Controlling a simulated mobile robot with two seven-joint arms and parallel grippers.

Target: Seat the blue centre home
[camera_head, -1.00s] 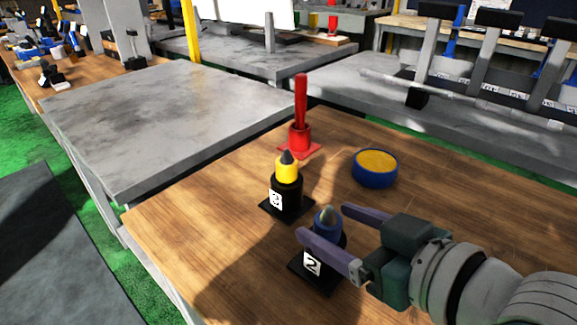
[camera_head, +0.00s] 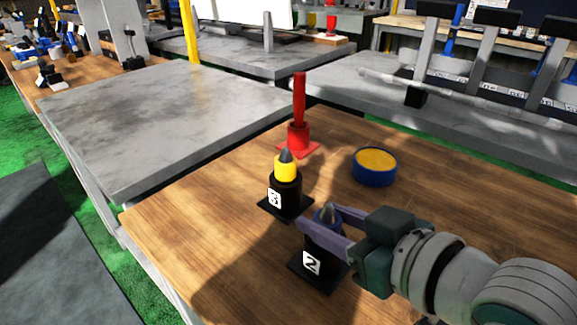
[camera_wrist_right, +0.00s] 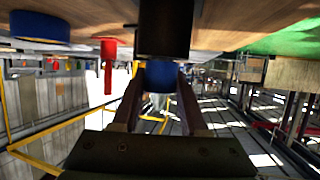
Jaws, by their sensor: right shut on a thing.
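The blue centre (camera_head: 328,215), with a grey pointed tip, stands upright in the black holder marked 2 (camera_head: 318,262) on the wooden table. My right gripper (camera_head: 322,222) is shut on the blue centre, its purple fingers on either side of it just above the holder. In the right wrist view the blue centre (camera_wrist_right: 160,75) shows between the two fingertips, against the dark holder (camera_wrist_right: 165,28). My left gripper is not in view.
A yellow centre (camera_head: 286,168) stands in the black holder marked 3 (camera_head: 287,197), close behind. A red upright tool (camera_head: 299,110) on a red base and a round blue tub with yellow inside (camera_head: 374,166) stand farther back. Grey benches lie beyond the table.

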